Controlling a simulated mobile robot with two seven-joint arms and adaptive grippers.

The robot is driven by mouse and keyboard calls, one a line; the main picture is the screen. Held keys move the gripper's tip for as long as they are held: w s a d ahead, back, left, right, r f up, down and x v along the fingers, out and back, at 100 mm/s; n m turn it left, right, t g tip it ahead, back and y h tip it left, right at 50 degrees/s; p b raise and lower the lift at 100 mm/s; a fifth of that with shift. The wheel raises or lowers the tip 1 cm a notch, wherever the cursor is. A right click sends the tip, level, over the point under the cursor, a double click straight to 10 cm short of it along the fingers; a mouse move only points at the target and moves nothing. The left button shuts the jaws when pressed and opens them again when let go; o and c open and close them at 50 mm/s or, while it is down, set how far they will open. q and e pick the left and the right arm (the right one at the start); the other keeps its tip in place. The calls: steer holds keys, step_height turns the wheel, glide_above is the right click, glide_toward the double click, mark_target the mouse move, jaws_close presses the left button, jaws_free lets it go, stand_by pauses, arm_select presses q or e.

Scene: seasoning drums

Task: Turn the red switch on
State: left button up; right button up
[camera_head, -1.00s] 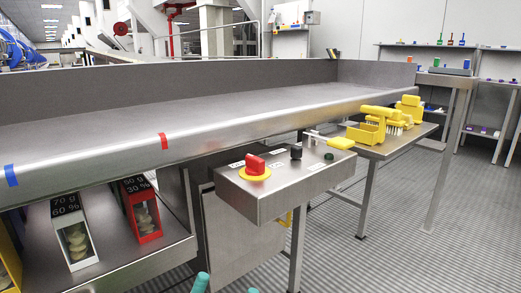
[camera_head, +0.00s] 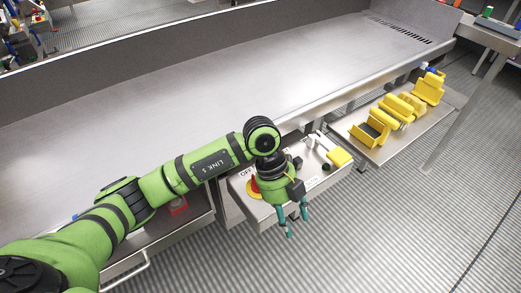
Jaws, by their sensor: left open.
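The red switch (camera_head: 253,187) on its yellow disc is mostly hidden behind my left arm's wrist in the head view. It sits on the grey control box (camera_head: 321,185) in front of the long metal table. I cannot tell which way its handle points. My left gripper (camera_head: 297,225) hangs open and empty over the box's front edge, its teal fingers pointing down, to the right of the switch. I cannot tell its height above the box. My right gripper is not in view.
A yellow-handled lever (camera_head: 339,157) and a black knob (camera_head: 297,162) are also on the box. A side table (camera_head: 412,138) with several yellow tools stands at the right. The long metal table (camera_head: 200,105) is bare. The striped floor in front is clear.

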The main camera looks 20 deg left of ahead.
arm_select(q)
steer(key=w+a+r+n+y+p, duration=0.1)
steer(key=w+a+r, duration=0.1)
steer(key=a, duration=0.1)
steer(key=w+a+r+n+t+y+p, duration=0.1)
steer(key=w+a+r+y, duration=0.1)
steer(key=w+a, duration=0.1)
steer(key=w+a+r+n+t+y+p, duration=0.1)
steer(key=w+a+r+n, duration=0.1)
steer(key=a, duration=0.1)
steer(key=shift+w+a+r+p, duration=0.2)
steer(key=shift+w+a+p, duration=0.05)
steer(key=shift+a+p, duration=0.1)
steer(key=shift+w+a+f+y, duration=0.1)
steer(key=shift+a+f+y, duration=0.05)
steer(key=shift+f+y, duration=0.15)
step_height(320, 180, down, 6)
steer(key=shift+f+p, duration=0.25)
steer(key=shift+p, duration=0.4)
jaws_close()
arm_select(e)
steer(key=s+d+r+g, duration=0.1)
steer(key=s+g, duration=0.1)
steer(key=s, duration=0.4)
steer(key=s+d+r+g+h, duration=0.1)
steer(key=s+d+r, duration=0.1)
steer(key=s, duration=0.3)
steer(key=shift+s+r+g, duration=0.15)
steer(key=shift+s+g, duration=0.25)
